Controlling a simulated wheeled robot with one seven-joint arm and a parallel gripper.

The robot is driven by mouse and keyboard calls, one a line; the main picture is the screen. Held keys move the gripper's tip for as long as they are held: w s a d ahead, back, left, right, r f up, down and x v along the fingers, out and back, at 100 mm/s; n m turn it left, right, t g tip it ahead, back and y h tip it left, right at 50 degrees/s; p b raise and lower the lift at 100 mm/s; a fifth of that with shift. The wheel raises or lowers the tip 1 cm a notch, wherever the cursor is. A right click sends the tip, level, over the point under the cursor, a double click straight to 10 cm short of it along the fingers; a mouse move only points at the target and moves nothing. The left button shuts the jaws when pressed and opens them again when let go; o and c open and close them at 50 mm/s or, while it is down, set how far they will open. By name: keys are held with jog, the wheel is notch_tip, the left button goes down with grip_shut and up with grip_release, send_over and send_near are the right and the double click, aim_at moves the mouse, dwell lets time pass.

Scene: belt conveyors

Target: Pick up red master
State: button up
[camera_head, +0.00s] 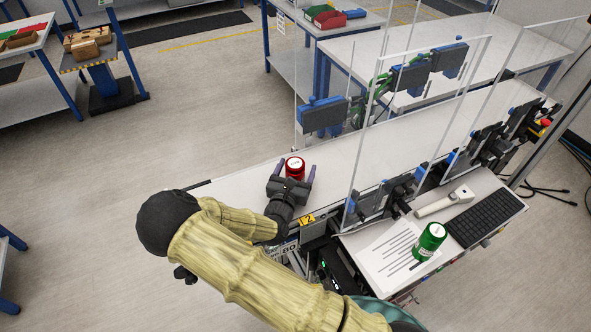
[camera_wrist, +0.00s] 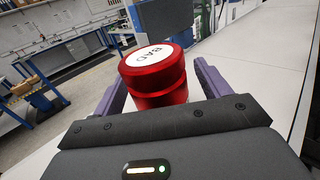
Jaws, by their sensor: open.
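The red master (camera_head: 295,168) is a red cylinder with a white label on its top. It stands on the white conveyor table (camera_head: 350,140) near its left end. In the wrist view the red master (camera_wrist: 154,78) shows its label reading "BAD". My gripper (camera_head: 302,171) is open, with one purple finger on each side of the red cylinder. In the wrist view my gripper (camera_wrist: 158,85) has its fingers apart, and gaps seem to show beside the cylinder. The lower part of the cylinder is hidden by the gripper body.
A green cylinder (camera_head: 429,241) stands on a side shelf with a paper sheet (camera_head: 392,254), a white handheld device (camera_head: 445,202) and a keyboard (camera_head: 486,217). Clear panels (camera_head: 420,120) and blue-black devices (camera_head: 322,115) line the conveyor. The white surface beyond the red cylinder is clear.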

jog(key=shift+w+d, duration=0.15)
jog(key=shift+w, duration=0.35)
jog(key=shift+f, duration=0.1)
jog(key=shift+s, duration=0.2)
jog(key=shift+w+d, duration=0.1)
jog(key=shift+w, duration=0.05)
jog(key=c, duration=1.3)
jog(key=shift+r, duration=0.2)
notch_tip(320, 180, up, 10)
jog(key=shift+f+b, duration=0.1)
jog(key=shift+b, duration=0.85)
